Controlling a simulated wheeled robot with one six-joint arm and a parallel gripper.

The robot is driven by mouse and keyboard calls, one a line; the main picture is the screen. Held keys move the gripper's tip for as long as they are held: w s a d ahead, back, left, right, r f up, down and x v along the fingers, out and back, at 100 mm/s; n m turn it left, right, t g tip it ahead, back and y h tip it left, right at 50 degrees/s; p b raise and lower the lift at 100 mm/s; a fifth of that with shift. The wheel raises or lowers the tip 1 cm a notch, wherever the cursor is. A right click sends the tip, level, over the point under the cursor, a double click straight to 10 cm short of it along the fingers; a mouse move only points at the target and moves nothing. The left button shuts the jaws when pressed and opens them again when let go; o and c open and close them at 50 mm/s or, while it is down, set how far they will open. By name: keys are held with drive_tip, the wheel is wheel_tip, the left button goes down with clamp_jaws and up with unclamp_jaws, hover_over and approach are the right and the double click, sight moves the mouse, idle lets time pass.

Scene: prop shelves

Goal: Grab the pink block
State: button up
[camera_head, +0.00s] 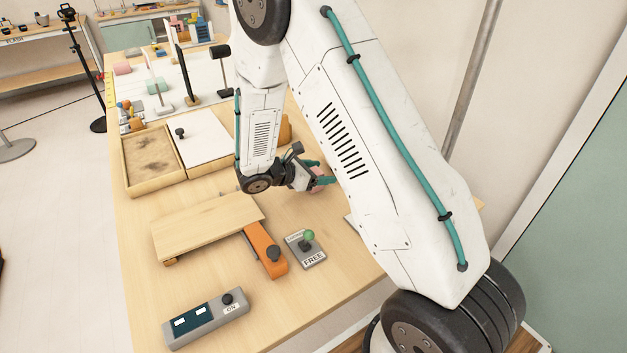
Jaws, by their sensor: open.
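My gripper (319,172) hangs low over the right part of the wooden table, with its teal fingers pointing right. The fingers are open. A small pink block (319,171) shows between or just behind the fingers, mostly hidden by them. I cannot tell whether the fingers touch it. A second pink thing (122,68), rounded in shape, lies at the far left of the table, well away from my gripper.
A wooden tray (150,190) with a white lid stands left of my arm. In front are a board (207,226), an orange piece (266,251), a "FREE" lever plate (306,250) and a grey "ON" switch box (205,320). Props stand at the back.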

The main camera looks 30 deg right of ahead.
drive_tip(key=c, duration=1.2)
drive_tip(key=shift+r, duration=0.1)
